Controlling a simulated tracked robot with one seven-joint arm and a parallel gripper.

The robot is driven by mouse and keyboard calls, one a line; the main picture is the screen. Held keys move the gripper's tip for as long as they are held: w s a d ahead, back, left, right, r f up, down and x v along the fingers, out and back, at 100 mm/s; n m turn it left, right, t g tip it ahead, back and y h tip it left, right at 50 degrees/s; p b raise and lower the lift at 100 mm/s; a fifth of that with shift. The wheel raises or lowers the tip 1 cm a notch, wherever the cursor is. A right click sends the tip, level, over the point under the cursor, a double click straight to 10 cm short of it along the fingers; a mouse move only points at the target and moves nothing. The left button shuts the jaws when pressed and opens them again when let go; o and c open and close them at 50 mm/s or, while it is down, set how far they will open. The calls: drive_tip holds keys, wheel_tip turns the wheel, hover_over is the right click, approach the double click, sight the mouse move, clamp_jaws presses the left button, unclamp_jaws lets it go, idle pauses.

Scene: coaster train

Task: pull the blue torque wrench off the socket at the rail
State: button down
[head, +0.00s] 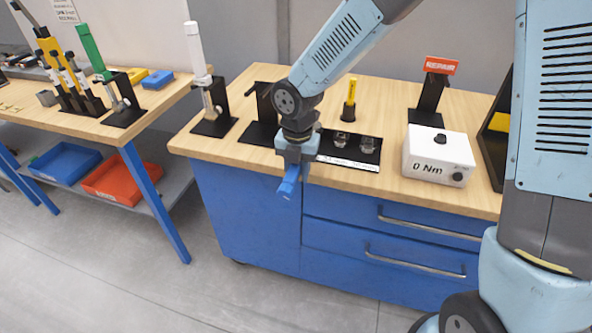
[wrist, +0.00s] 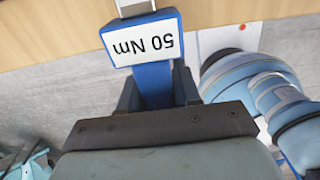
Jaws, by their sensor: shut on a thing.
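My gripper (head: 292,160) is shut on the blue torque wrench (head: 288,187) at the front edge of the wooden workbench. In the head view the wrench's blue end points down and toward me, in front of the bench. In the wrist view the wrench (wrist: 153,72) lies between the two fingers (wrist: 155,95), with a white "50 Nm" label and a grey shaft beyond it. The shaft's far end is out of that view and hidden by my gripper in the head view. I cannot make out the rail or the socket at it.
Behind my gripper, a black plate (head: 358,158) holds two small shiny pieces. A white "0 Nm" box (head: 437,155) stands to the right, below a red REPAIR sign (head: 440,65). White (head: 198,55) and green (head: 91,48) upright tools stand left. The floor in front is clear.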

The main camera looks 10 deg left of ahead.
drive_tip(key=shift+r, duration=1.15)
idle(0.4)
drive_tip(key=shift+r, duration=2.8)
